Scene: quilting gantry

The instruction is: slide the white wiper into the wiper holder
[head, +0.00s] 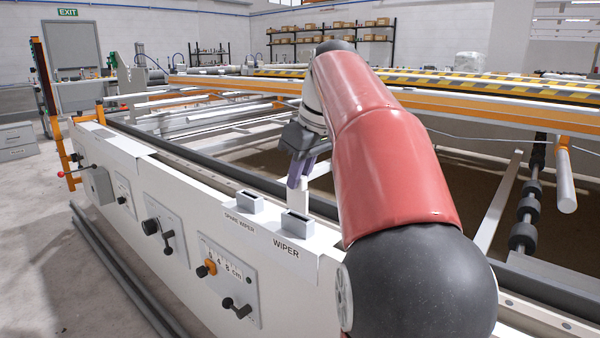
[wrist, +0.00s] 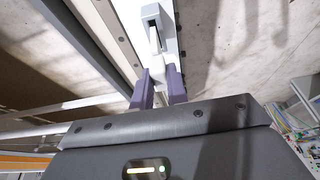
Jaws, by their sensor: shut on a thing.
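My gripper (head: 298,178), with purple fingers, is shut on the white wiper (head: 301,200). The wiper points down just above or at the grey wiper holder (head: 297,228), which is labelled WIPER. In the wrist view, the wiper (wrist: 158,62) lies between the purple fingers (wrist: 157,88) and stretches toward the holder (wrist: 168,22). Its far end is narrow and lies close to the holder's dark slot. Part of the slot shows open and dark. I cannot tell whether the wiper's end has entered it.
A second grey holder (head: 249,204), labelled SPARE WIPER, stands just left of the wiper holder. Both sit on the white machine rail (head: 140,170), which has knobs and levers on its front. A dark roller (head: 210,160) runs behind.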

